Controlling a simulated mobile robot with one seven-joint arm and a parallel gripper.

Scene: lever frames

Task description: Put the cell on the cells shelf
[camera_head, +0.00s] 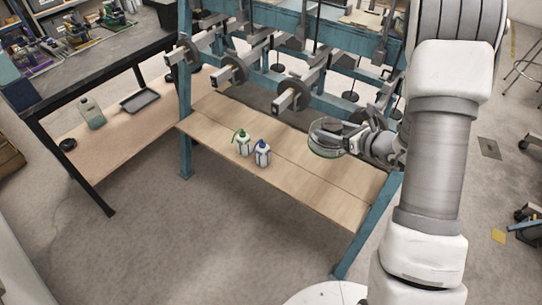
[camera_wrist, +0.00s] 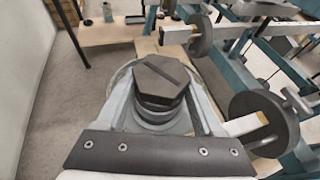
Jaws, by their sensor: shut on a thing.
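The cell (camera_wrist: 160,80) is a round piece with a clear rim and a dark hexagonal cap on top, seen close up in the wrist view. My gripper (camera_wrist: 155,68) is shut around it, one finger on each side. In the head view my gripper (camera_head: 340,134) holds the cell (camera_head: 325,151) upright, in the air over the right part of the blue frame's wooden board (camera_head: 310,180). Its underside is hidden. No shelf label is readable, so I cannot tell which surface is the cells shelf.
Two white bottles, one green-topped (camera_head: 242,146) and one blue-topped (camera_head: 262,155), stand on the board. Lever arms with round weights (camera_head: 235,70) jut out above it. A dark-topped bench (camera_head: 100,60) at left has a lower wooden shelf (camera_head: 125,140) with a bottle and black tray.

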